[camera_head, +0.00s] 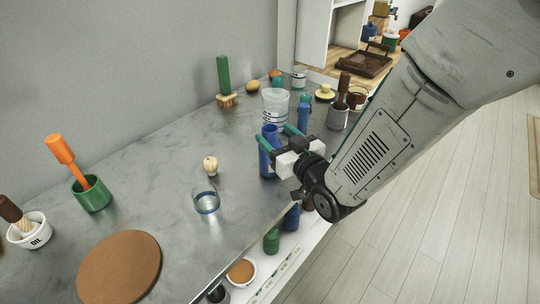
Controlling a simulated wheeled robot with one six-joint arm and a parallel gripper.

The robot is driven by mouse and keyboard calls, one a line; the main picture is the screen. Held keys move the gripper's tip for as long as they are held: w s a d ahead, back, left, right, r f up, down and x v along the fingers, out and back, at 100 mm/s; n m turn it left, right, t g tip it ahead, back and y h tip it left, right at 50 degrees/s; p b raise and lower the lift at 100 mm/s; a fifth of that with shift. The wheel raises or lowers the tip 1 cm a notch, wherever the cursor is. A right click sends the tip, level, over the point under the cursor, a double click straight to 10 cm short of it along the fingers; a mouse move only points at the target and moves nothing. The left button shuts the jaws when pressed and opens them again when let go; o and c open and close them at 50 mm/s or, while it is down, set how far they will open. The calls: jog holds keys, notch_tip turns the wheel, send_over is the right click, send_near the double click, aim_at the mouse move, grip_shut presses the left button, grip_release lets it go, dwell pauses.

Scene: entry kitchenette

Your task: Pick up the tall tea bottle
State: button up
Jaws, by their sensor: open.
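A tall blue bottle (266,165) stands upright on the grey counter, partly hidden by my gripper; I take it for the tea bottle, though no label is readable. My gripper (277,134) comes in from the right, open, with teal fingers at the bottle's upper part. One finger overlaps the bottle in the picture, and the other is to its right. I cannot tell whether the bottle is between the fingers or touched by them. A slimmer teal-blue bottle (304,112) stands just behind, to the right.
A clear container (275,105) stands close behind the blue bottle. A glass (206,199) and small wooden-topped item (210,164) are to the left. A grey pot (339,117) with a brown-handled tool is at right. A round brown board (120,268) lies front left. Shelf items sit below the counter edge.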

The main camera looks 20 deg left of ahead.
aim_at(266, 127)
jog(key=x, duration=0.5)
jog(key=shift+w+a+f, duration=0.2)
jog(key=shift+a+f, duration=0.05)
jog(key=shift+f, duration=0.1)
grip_shut()
